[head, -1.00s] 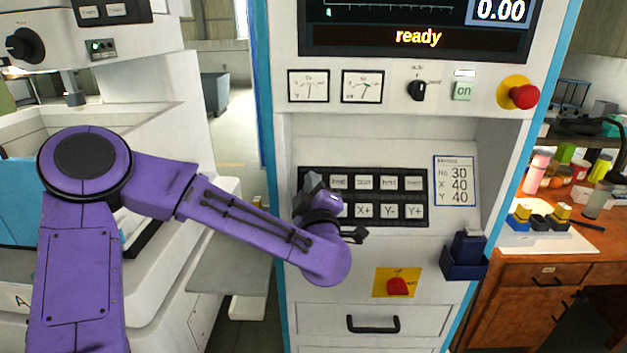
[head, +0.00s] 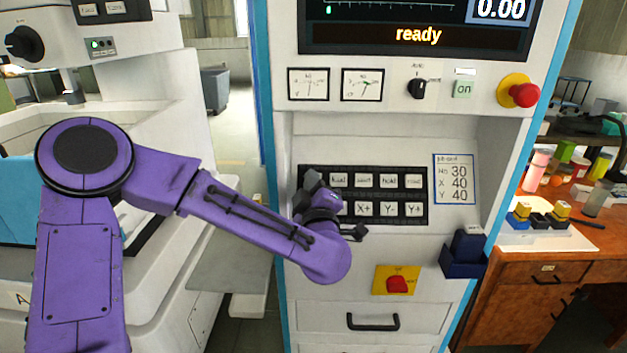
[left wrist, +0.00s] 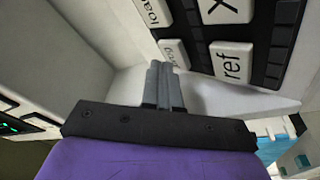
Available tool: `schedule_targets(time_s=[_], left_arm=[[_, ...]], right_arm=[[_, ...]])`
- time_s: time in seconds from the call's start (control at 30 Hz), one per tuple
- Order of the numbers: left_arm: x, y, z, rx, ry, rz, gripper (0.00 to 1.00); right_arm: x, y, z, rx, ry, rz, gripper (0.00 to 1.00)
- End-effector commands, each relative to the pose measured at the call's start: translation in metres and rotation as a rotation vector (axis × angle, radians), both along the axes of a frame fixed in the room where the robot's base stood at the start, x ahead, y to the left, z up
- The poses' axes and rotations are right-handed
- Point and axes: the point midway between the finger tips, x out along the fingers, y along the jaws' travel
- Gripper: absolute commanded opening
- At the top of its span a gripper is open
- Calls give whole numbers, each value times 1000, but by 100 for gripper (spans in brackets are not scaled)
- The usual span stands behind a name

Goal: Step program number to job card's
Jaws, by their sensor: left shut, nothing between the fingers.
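The keypad (head: 375,195) is a black panel with two rows of pale keys on the white cabinet. The job card (head: 454,180) hangs to its right and reads No 30, X 40, Y 40. The screen (head: 418,36) above reads "ready" and 0.00; its top is cut off and I see no program number. My left gripper (head: 311,180) is shut and empty in front of the keypad's left end, hiding some keys. In the left wrist view its closed fingertips (left wrist: 160,67) are near the "prog" key (left wrist: 174,53) and "ref" key (left wrist: 232,61). I cannot tell if they touch. My right gripper is out of view.
A red emergency button (head: 523,94) sticks out at upper right. A red switch on a yellow plate (head: 397,283) and a drawer handle (head: 373,322) are below the keypad. A dark blue holder (head: 464,261) juts out at lower right. A wooden bench (head: 545,268) stands at the right.

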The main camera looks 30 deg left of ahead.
Motion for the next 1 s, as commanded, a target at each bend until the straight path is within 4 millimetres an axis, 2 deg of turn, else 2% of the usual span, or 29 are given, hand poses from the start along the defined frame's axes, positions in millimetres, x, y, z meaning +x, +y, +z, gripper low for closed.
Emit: schedule_targets(time_s=[1.0], left_arm=[[6, 3, -5, 0, 0, 0, 0]], right_arm=[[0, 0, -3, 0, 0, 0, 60]])
